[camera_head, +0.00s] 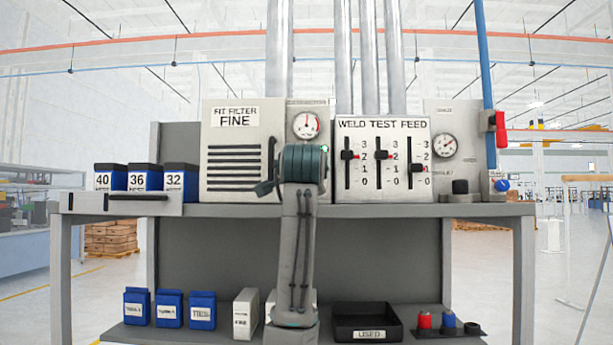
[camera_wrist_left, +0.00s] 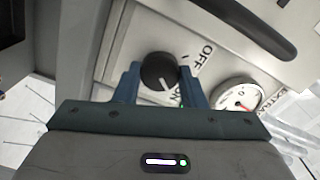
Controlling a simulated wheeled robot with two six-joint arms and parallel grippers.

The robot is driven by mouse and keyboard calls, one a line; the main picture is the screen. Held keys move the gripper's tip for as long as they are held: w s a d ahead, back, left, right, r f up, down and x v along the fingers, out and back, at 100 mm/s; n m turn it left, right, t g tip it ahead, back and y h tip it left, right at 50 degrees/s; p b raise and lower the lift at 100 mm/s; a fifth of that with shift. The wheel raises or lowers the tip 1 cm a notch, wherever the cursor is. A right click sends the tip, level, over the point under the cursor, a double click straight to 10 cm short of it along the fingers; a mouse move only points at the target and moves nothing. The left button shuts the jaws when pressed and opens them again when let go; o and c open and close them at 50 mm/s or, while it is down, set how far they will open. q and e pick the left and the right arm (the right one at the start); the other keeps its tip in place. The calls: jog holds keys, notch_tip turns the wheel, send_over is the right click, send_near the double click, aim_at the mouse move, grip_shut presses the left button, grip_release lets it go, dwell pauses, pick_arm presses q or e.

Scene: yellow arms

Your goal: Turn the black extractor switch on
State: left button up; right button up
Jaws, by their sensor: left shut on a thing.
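The black extractor switch (camera_wrist_left: 158,70) is a round knob on a pale panel in the left wrist view. OFF and partly covered ON lettering stand beside it. Its white mark points down and right, toward the ON lettering. My left gripper (camera_wrist_left: 160,76) is shut on the knob, with one blue finger on each side. In the head view my left arm rises in the middle and its wrist (camera_head: 302,165) hides the knob. A small green light shows at the wrist's right edge; I cannot tell what it belongs to. My right gripper is not in view.
The extractor gauge (camera_head: 306,125) is above my wrist. The fit filter box (camera_head: 233,180) stands left, the weld test feed panel (camera_head: 399,190) right. Numbered blue boxes (camera_head: 143,178) stand on the bench (camera_head: 100,206) at left. A black bin (camera_head: 367,323) is on the lower shelf.

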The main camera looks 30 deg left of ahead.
pick_arm(q)
jog(key=shift+m, duration=0.5)
jog(key=o, duration=1)
jog(key=shift+s+d, duration=0.1)
jog(key=b+v, duration=0.6)
jog(key=v, duration=0.4)
jog(key=shift+s, duration=0.25)
